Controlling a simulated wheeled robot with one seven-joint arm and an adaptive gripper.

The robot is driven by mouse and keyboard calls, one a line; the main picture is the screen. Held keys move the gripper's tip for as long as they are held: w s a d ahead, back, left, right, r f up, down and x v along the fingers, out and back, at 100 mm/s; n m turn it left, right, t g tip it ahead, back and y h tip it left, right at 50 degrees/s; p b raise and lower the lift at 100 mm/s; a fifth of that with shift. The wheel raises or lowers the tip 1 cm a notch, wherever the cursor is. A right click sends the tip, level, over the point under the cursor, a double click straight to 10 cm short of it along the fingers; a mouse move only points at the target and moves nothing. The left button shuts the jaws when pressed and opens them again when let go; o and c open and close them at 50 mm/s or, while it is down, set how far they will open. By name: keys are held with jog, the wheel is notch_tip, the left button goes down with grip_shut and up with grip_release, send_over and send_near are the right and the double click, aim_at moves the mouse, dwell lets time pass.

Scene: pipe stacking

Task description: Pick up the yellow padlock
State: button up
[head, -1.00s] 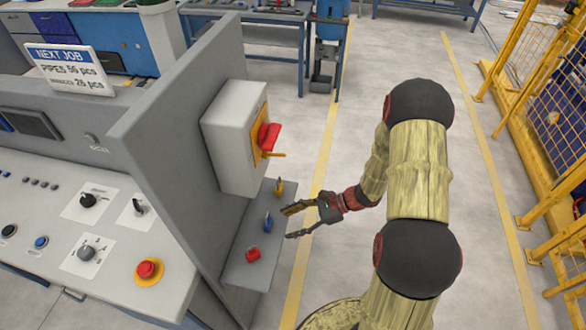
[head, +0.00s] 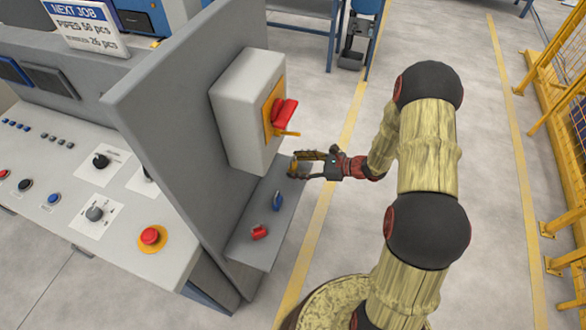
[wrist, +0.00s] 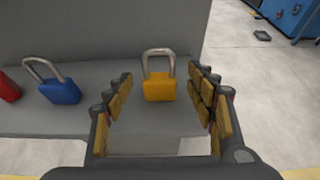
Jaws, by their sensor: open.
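The yellow padlock (wrist: 159,87) stands upright on the grey shelf, with its metal shackle up, in the wrist view. It lies ahead of and between the open fingers of my gripper (wrist: 160,110), and no finger visibly touches it. In the head view my gripper (head: 302,165) is at the far end of the shelf, and its fingers largely hide the yellow padlock. The blue padlock (wrist: 59,91) stands to the left of my gripper in the wrist view and also shows in the head view (head: 277,201).
A red padlock (head: 260,232) sits at the near end of the shelf (head: 249,249). A grey switch box (head: 246,110) with a red handle (head: 285,112) is mounted on the panel above the shelf. Open floor lies right of the shelf.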

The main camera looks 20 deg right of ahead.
jog(key=shift+x, duration=1.1)
jog(key=shift+c, duration=0.3)
jog(key=c, duration=1.3)
